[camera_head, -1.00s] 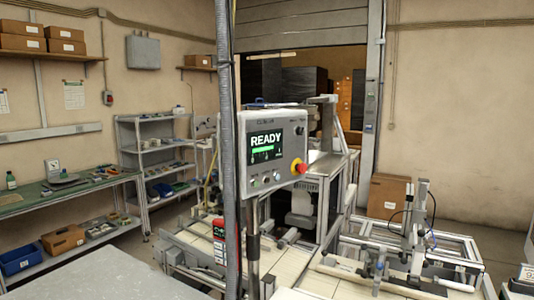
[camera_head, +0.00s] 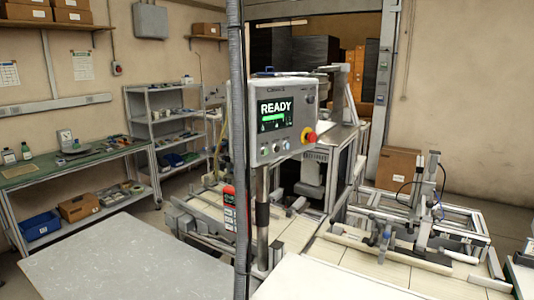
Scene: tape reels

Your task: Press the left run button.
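A grey control panel (camera_head: 284,115) stands on a post (camera_head: 262,215) near the middle of the view. Its dark screen (camera_head: 275,114) reads READY above a green bar. Small round buttons sit in a row under the screen; the leftmost (camera_head: 264,150) is at the panel's lower left. Their labels are too small to read, so I cannot tell which is the left run button. A red emergency stop knob (camera_head: 309,135) on a yellow ring is at the panel's right edge. Neither of my grippers is in view.
A dark grey corrugated pole (camera_head: 238,150) stands just left of the panel. A grey tabletop (camera_head: 120,260) lies at the lower left and a white surface (camera_head: 320,280) at the bottom. Machine frames stand behind. A workbench (camera_head: 75,162) and shelves (camera_head: 170,140) are further left.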

